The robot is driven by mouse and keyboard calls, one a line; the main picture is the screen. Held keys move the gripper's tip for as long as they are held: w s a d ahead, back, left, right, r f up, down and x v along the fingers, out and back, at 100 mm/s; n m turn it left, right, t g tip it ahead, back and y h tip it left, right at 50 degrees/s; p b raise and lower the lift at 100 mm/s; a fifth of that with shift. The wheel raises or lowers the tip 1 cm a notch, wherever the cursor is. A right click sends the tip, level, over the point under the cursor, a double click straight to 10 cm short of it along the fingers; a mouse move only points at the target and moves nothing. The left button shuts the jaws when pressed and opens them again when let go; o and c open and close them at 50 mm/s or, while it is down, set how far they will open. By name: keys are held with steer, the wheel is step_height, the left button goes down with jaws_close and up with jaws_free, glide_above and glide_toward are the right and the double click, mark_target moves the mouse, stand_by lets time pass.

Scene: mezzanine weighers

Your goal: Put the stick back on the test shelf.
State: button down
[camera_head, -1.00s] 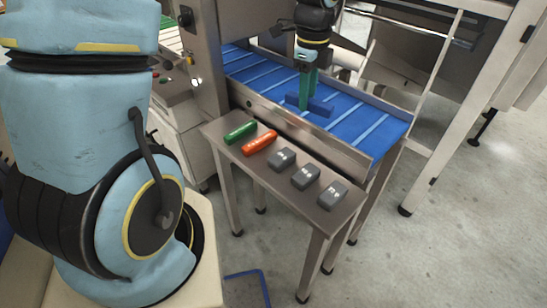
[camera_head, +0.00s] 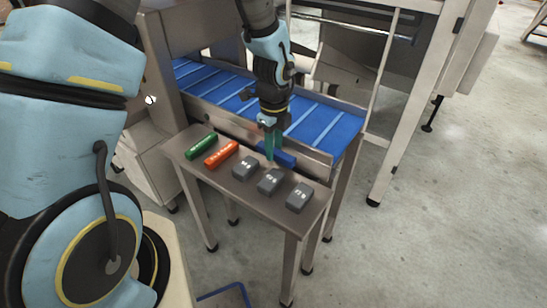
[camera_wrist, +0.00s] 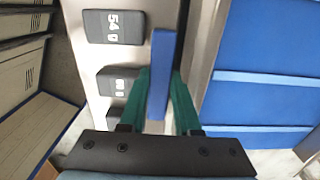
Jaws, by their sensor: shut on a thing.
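My gripper (camera_head: 271,155) points down, its green fingers shut on a blue stick (camera_head: 285,158). In the wrist view the blue stick (camera_wrist: 160,75) is clamped between the fingers and reaches forward past them. The steel test shelf (camera_head: 213,176) stands beside the conveyor. The stick is over or near the shelf's conveyor-side edge; I cannot tell its exact height. A green stick (camera_head: 201,146) and an orange stick (camera_head: 221,154) lie side by side on the shelf's left part.
Bare shelf lies along the front edge.

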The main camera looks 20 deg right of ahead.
steer(key=shift+f, duration=1.9)
steer(key=c, duration=0.9)
jaws_free()
steer(key=shift+f, duration=0.1)
step_height(320, 180, up, 12)
steer(key=p, duration=1)
steer(key=shift+r, duration=0.2)
steer(key=w+a+r+n, duration=0.3)
steer(key=a+r+n, duration=0.2)
steer(key=a+n, duration=0.25)
steer(key=w+a+r+n, duration=0.3)
steer(key=a+r+n, duration=0.25)
steer(key=a, duration=0.25)
steer(key=s+a+r+n, duration=0.2)
steer(key=a+r+n, duration=0.1)
steer(key=a+n, duration=0.4)
steer(key=s+a+r+n+t, duration=0.1)
steer(key=s+a+r+n, duration=0.1)
steer(key=a+n, duration=0.5)
steer(key=shift+s+a+r+n+t, duration=0.15)
steer(key=shift+a+r+n+t, duration=0.2)
steer(key=shift+r+n, duration=0.6)
